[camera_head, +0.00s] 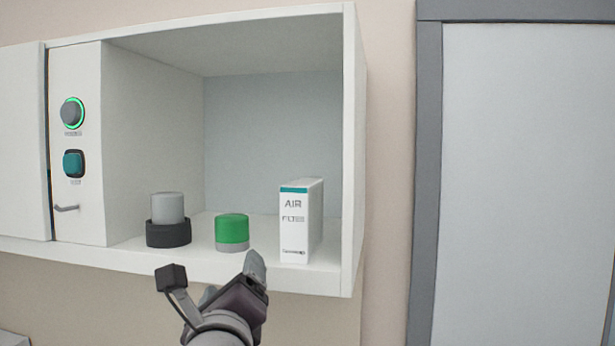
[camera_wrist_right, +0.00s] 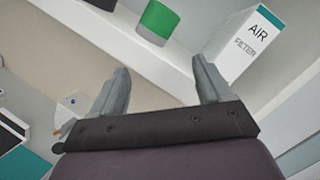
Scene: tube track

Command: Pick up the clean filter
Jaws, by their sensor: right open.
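A short cylinder with a green top and grey base (camera_head: 232,230) stands on the shelf of the open cabinet. A white box printed "AIR FILTER" (camera_head: 300,225) stands upright to its right. A grey cylinder (camera_head: 168,207) sits in a dark ring-shaped base (camera_head: 168,235) on the left. Which one is the clean filter is not marked. My right gripper (camera_head: 235,282) is open and empty, below and in front of the shelf edge near the green cylinder. In the right wrist view, the gripper (camera_wrist_right: 161,70) has both fingers apart, with the green cylinder (camera_wrist_right: 157,22) and box (camera_wrist_right: 240,45) beyond. My left gripper is out of view.
The white cabinet (camera_head: 355,150) has side walls, a top and a front shelf edge around the objects. A panel on its left carries a round green-lit button (camera_head: 72,113), a teal square button (camera_head: 74,163) and a small hook or lever (camera_head: 66,208). A grey-framed door (camera_head: 520,180) is at right.

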